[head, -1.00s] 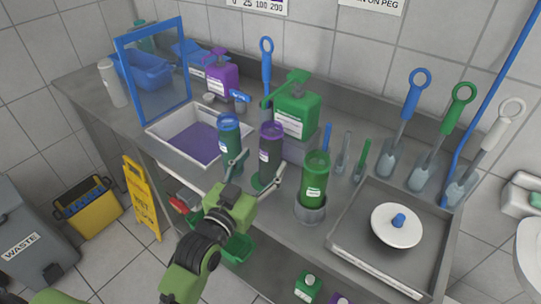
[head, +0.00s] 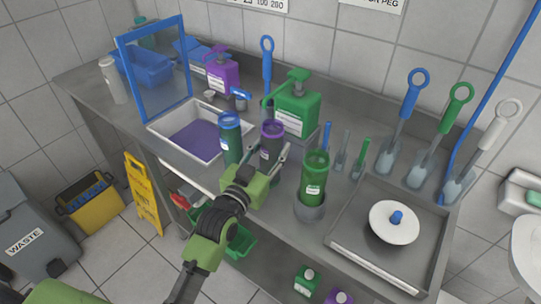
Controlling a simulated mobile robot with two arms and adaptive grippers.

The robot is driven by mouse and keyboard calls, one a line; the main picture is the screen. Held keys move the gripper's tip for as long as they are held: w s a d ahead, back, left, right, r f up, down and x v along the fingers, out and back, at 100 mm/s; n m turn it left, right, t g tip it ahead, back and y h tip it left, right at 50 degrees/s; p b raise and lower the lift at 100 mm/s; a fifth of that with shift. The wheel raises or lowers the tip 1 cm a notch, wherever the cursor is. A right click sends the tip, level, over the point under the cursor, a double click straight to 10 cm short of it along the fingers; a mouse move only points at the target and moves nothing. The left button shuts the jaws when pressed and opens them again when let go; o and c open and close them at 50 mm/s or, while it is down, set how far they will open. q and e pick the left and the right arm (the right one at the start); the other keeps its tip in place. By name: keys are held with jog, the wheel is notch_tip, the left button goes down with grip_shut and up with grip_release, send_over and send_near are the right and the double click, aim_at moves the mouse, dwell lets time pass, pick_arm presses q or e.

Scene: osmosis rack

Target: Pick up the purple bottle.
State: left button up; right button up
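The purple bottle (head: 272,134), a dark, see-through cylinder with a purple collar and a pale label, stands upright on the steel counter. It is between a blue bottle (head: 230,138) on its left and a green bottle (head: 315,180) on its right. My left gripper (head: 268,156) reaches in from the front, its green body low before the purple bottle. Its grey fingers are spread, one at each side of the bottle's lower part, which the gripper partly hides. I see no clear grip. My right gripper is out of view.
A white tray (head: 160,128) with a purple bottom lies to the left. A purple pump dispenser (head: 222,73) and a green one (head: 297,108) stand behind. A steel tray (head: 345,262) with a white lid (head: 394,222) is at right.

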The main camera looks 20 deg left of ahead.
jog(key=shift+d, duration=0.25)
